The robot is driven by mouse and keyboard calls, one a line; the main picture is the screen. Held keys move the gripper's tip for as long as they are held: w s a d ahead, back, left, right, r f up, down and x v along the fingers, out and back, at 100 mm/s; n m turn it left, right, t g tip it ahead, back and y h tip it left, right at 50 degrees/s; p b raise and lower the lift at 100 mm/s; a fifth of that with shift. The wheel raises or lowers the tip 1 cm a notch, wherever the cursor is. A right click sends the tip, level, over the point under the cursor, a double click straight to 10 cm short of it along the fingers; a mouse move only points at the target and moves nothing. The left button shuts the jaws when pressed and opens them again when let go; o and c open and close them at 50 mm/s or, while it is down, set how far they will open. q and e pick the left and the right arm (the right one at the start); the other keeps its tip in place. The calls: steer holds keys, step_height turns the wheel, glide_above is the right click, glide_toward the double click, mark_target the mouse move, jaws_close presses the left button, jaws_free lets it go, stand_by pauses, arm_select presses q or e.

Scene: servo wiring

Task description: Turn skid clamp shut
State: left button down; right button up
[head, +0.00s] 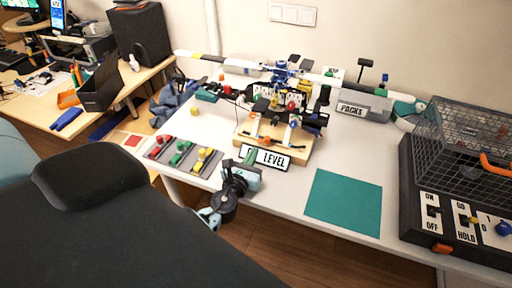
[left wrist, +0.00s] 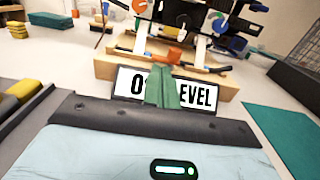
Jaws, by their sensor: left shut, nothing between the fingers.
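The drone-like rig (head: 285,95) stands on a wooden stand (head: 245,127) near the table's back. An orange piece (head: 264,141), apparently the skid clamp, is at the stand's front edge above the white LEVEL sign (head: 274,158). In the left wrist view the orange clamp piece (left wrist: 174,55) shows just beyond my fingertips. My left gripper (head: 250,157) has green fingers that are shut and empty. In the left wrist view the fingers (left wrist: 163,88) cover the middle of the sign (left wrist: 198,95). Contact with the clamp cannot be told. My right gripper is not in view.
A grey mat with red, green and yellow pieces (head: 180,153) lies left of the gripper. A teal mat (head: 344,202) lies clear on the right. A PACKS sign (head: 353,110) stands behind. A black switch panel (head: 450,215) and wire cage (head: 470,140) stand at far right.

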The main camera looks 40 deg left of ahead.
mark_target(257, 141)
arm_select(q)
steer(key=x, duration=0.3)
steer(key=shift+w+a, duration=0.1)
steer(key=shift+w, duration=0.2)
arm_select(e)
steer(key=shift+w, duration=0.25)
arm_select(q)
steer(key=shift+a+f+m+h+b, duration=0.2)
steer(key=shift+a+m+h+b, duration=0.15)
steer(key=shift+m+h+b, duration=0.45)
steer(key=shift+w+a+h, duration=0.1)
steer(key=shift+a+h, duration=0.05)
steer(key=shift+h, duration=0.15)
steer(key=shift+w+a+r, duration=0.15)
steer(key=shift+w+a, duration=0.1)
steer(key=shift+a, duration=0.05)
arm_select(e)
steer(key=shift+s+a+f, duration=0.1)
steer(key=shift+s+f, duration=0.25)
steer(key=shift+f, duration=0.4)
